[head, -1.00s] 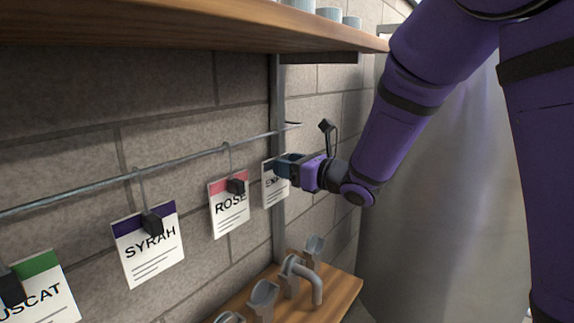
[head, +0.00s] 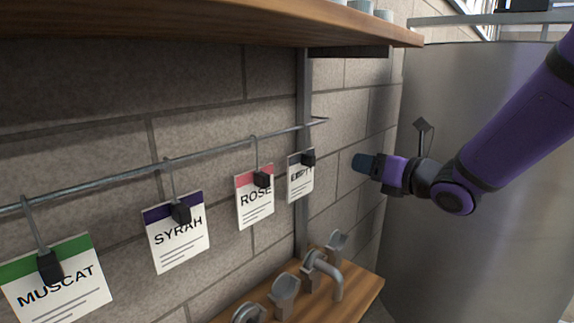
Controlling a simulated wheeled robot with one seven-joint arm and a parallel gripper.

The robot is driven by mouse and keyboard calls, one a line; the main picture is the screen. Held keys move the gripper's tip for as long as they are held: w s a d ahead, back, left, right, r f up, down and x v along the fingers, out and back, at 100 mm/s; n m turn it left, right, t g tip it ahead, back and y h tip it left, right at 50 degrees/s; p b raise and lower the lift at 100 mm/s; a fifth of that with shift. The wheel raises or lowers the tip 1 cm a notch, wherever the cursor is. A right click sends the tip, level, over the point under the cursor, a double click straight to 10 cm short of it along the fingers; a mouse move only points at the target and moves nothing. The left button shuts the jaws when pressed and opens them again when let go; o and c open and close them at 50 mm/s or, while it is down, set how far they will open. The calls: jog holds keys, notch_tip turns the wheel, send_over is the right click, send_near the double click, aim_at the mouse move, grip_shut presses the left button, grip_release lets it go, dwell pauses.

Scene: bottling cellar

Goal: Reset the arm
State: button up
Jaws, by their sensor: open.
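My gripper (head: 364,163) is open and empty, with dark fingers on a purple hand. It is in the air right of the hanging cards and apart from them, in front of the corner between the block wall and a steel tank. My purple arm reaches in from the right edge. The nearest card, the EMPTY card (head: 300,184), hangs from a black clip at the right end of the metal rail (head: 220,148); its lettering is partly hard to read.
The ROSE card (head: 255,205), SYRAH card (head: 178,235) and MUSCAT card (head: 60,290) hang further left. A wooden shelf (head: 200,22) with cups runs above. A lower wooden shelf (head: 362,290) holds several grey fittings (head: 325,272). The large steel tank (head: 430,250) stands at right.

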jog(key=s+d+r+m+g+h, duration=0.1)
jog(key=s+d+m+h, duration=0.35)
jog(key=m, duration=0.65)
jog(key=s+d+r+m+g+h, duration=0.1)
jog(key=s+d+m+h, duration=0.25)
jog(key=d+m, duration=0.45)
jog(key=s+a+m+g+h, duration=0.1)
jog(key=s+a+m+g, duration=0.2)
jog(key=s+m, duration=1.5)
jog(key=m+g, duration=0.1)
jog(key=g, duration=0.2)
jog(key=shift+s+m+g+h, duration=0.3)
jog(key=shift+m+g+h, duration=0.1)
